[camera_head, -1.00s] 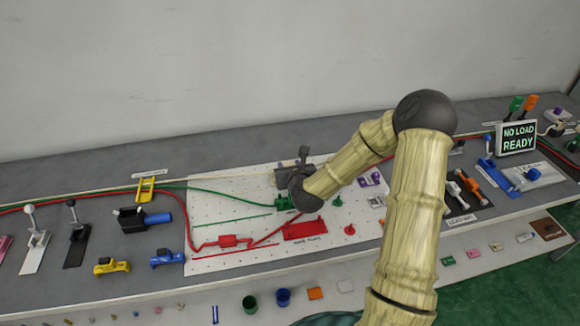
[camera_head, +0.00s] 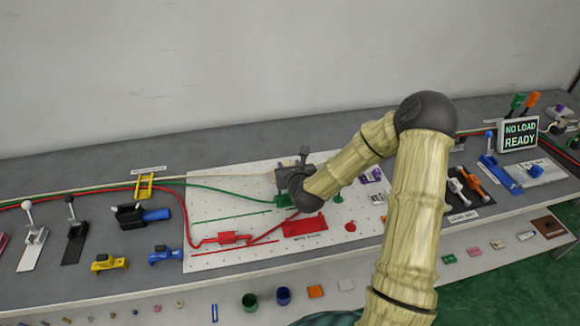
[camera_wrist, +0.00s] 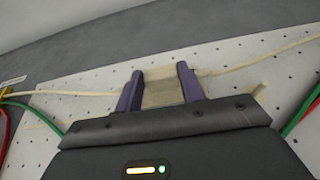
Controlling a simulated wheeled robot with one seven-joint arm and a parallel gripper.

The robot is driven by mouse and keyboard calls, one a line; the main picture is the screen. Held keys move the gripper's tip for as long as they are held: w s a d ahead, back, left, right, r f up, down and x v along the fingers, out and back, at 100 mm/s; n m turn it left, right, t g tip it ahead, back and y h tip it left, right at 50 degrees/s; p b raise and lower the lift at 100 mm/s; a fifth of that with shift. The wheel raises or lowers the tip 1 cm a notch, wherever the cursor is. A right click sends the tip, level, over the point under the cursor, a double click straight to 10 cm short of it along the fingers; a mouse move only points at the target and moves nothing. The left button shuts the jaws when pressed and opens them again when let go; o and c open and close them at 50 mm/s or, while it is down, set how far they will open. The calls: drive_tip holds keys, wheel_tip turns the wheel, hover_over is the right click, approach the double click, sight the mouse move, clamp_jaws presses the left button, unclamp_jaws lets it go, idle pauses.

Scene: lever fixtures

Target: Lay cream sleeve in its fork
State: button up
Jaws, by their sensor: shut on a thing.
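The cream sleeve (camera_wrist: 163,92) is a pale block on the cream wire, which runs out to both sides in the wrist view. My gripper (camera_wrist: 160,72) has its two dark purple fingers on either side of the sleeve and is shut on it. In the head view my gripper's dark body (camera_head: 292,180) is over the back of the white pegboard, and the sleeve is hidden there. A small cream piece (camera_wrist: 260,88) sticks up right of the fingers; I cannot tell whether it is part of the fork. Contact between sleeve and fork is not visible.
The green sleeve (camera_head: 283,202) is just in front of my gripper. The red sleeve (camera_head: 228,238) and a red block (camera_head: 305,226) are nearer the pegboard's front. A yellow rack (camera_head: 146,186) stands at the left with the wires passing it. Lever fixtures line both sides.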

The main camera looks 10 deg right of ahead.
drive_tip(key=shift+s+f+b, duration=0.2)
drive_tip(key=shift+f+b, duration=0.3)
drive_tip(key=shift+f, duration=0.25)
drive_tip(key=o, duration=1)
drive_tip(key=shift+f, duration=0.15)
drive_tip(key=shift+o, duration=0.6)
drive_tip(key=shift+s, duration=0.1)
drive_tip(key=o, duration=0.4)
drive_tip(key=shift+w+r+p, duration=0.2)
drive_tip(key=shift+r+p, duration=0.65)
drive_tip(key=shift+r, duration=0.3)
wheel_tip(320, 180, up, 5)
drive_tip(key=p, duration=0.3)
drive_tip(key=shift+w+r+p, duration=0.1)
drive_tip(key=shift+r+p, duration=0.1)
drive_tip(key=shift+p, duration=0.2)
